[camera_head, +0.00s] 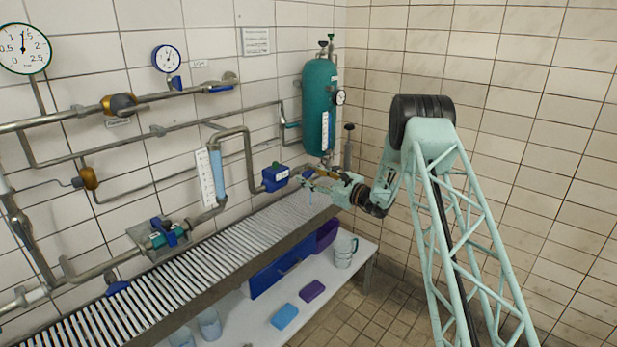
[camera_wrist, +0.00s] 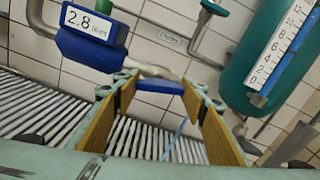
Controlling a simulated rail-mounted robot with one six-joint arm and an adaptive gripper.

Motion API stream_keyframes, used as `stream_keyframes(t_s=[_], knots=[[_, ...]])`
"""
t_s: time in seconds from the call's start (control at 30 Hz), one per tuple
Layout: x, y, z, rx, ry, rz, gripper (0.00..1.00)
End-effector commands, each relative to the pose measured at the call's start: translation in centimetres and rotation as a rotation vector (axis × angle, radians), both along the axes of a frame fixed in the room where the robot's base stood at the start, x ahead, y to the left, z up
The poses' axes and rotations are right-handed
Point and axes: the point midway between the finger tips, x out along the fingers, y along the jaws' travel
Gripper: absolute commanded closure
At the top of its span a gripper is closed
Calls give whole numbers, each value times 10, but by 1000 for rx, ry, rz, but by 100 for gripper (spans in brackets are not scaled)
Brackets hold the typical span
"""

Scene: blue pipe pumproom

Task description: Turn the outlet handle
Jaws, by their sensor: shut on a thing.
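The outlet handle (camera_wrist: 160,86) is a blue lever on a grey pipe fitting, seen in the middle of the wrist view. My gripper (camera_wrist: 160,90) has its two tan-padded fingers on either side of the handle, with the fingertips at its two ends. It is shut on the handle. In the head view, my gripper (camera_head: 309,183) reaches in from the right to the pipe end, just right of the blue meter. There the handle is small and partly hidden by the fingers.
A blue meter (camera_wrist: 92,35) reading 2.8 sits close left of the handle. A teal tank (camera_head: 319,105) stands behind, with a scale on it. A slatted grate (camera_head: 210,262) lies below.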

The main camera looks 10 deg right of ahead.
Motion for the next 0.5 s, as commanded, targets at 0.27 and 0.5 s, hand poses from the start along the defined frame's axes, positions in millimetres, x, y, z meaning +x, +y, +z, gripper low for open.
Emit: stream_keyframes(t_s=[0.27, 0.5], knots=[[0, 0, -2, -67, -57, 0, 72], [0, 0, -2, -138, -115, 0, 72]])
